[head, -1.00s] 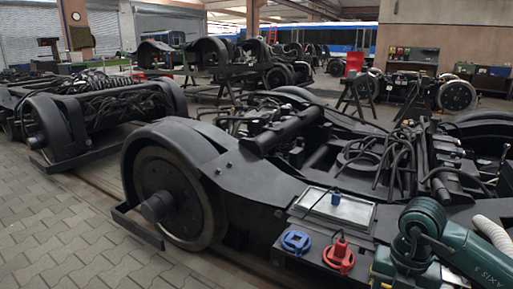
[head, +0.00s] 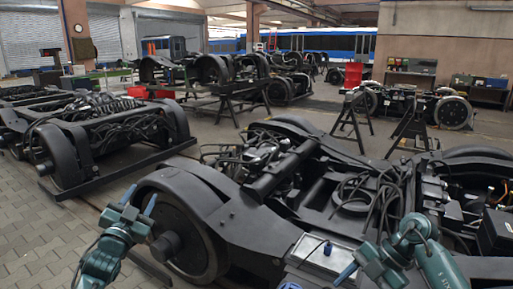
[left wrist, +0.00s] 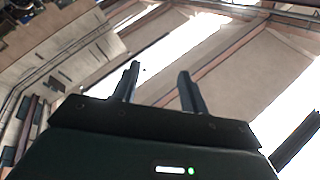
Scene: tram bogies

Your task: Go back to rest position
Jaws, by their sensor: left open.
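My left gripper (head: 141,198) is raised at the lower left of the head view, in front of the near bogie's wheel. Its two blue fingers point up and stand apart with nothing between them. In the left wrist view the open fingers (left wrist: 158,75) point toward the ceiling and bright skylights. My right gripper (head: 358,262) is at the lower right of the head view, over the front of the near bogie (head: 230,218). One blue finger shows clearly; I cannot tell how far the jaws are apart.
A grey tray (head: 313,258) with a small blue piece (head: 328,248) lies on the bogie's front. A blue part (head: 291,286) is cut off by the bottom edge. Another bogie (head: 110,135) stands at left, with paved floor in front. Black trestles (head: 352,118) stand behind.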

